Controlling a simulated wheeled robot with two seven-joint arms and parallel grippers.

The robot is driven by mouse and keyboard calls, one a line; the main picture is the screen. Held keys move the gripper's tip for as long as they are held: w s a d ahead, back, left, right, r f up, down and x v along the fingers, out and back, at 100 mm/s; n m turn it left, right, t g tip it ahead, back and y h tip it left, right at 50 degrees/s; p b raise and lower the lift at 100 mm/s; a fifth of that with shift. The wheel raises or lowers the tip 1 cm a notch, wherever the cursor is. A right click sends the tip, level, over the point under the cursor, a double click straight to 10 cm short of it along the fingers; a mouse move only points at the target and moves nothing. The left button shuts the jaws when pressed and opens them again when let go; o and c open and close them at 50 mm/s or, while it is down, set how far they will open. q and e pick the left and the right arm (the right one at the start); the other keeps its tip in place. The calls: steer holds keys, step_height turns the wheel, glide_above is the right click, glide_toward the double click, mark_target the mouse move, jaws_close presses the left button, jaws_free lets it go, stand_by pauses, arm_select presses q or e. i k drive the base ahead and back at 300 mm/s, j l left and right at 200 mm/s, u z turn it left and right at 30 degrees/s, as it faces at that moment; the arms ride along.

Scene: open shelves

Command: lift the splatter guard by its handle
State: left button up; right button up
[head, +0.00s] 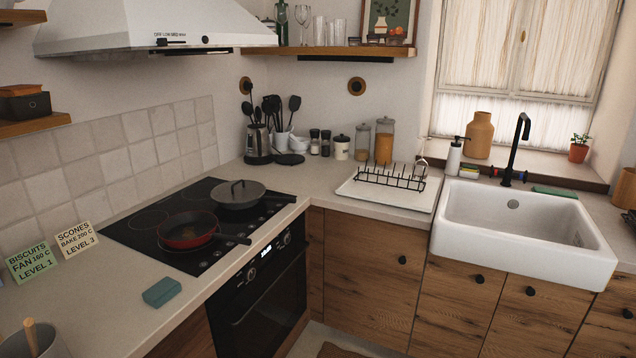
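On the black hob, a round grey cover with an arched dark handle (238,184) lies flat on the rear pan. This looks like the splatter guard (225,197), though a plain lid cannot be ruled out. Neither of my grippers is in view.
An open red pan (187,230) sits in front of it, handle pointing right. A range hood (150,30) hangs above the hob (125,232). A kettle (258,145) and utensils (283,115) stand behind. A teal block (162,292) and recipe cards (76,238) are on the near counter.

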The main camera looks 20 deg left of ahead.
mark_target(237, 192)
steer(key=i+l+u, duration=0.2)
steer(key=i, duration=0.8)
steer(key=i+u, duration=0.2)
steer(key=u, duration=0.15)
steer(key=i+u, duration=0.2)
steer(key=u, duration=0.15)
steer(key=i+u, duration=0.2)
steer(key=u, duration=0.15)
steer(key=i+u, duration=0.2)
steer(key=u, duration=0.2)
steer(key=i+u, duration=0.15)
steer(key=u, duration=0.25)
steer(key=i+l+u, duration=0.15)
steer(key=u, duration=0.3)
steer(key=i+l+u, duration=0.15)
steer(key=u, duration=0.25)
